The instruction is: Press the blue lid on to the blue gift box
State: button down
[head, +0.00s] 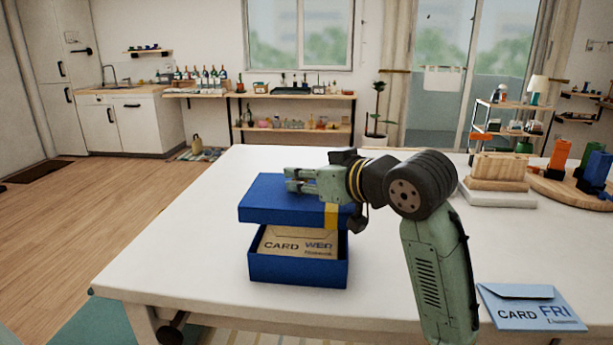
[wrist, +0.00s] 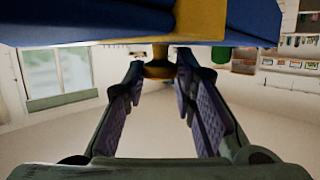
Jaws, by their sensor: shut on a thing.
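The blue lid (head: 275,214), with a yellow band, is held level above the open blue gift box (head: 298,272). A gap shows between them, and the lid looks slightly left and back of the box in the head view. My gripper (head: 291,180) reaches over the lid from the right. In the wrist view its fingers (wrist: 157,74) are closed around a yellow knob (wrist: 158,70) on the lid (wrist: 100,22). The lid hides the box's back part.
A blue envelope (head: 532,308) marked "CARD FRI" lies at the right front of the white table (head: 180,240). Stacked wooden blocks (head: 498,172) and a round board (head: 570,188) with coloured items stand at the back right. The table left of the box is clear.

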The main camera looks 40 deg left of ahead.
jog(key=shift+f+b, duration=1.9)
jog(key=shift+f, duration=1.05)
jog(key=shift+f+b, duration=0.85)
jog(key=shift+f, duration=1.15)
jog(key=c, duration=1.2)
grip_release()
jog(key=shift+c, duration=0.2)
jog(key=shift+d, duration=0.15)
jog(key=v, duration=1.2)
jog(key=shift+s, duration=0.1)
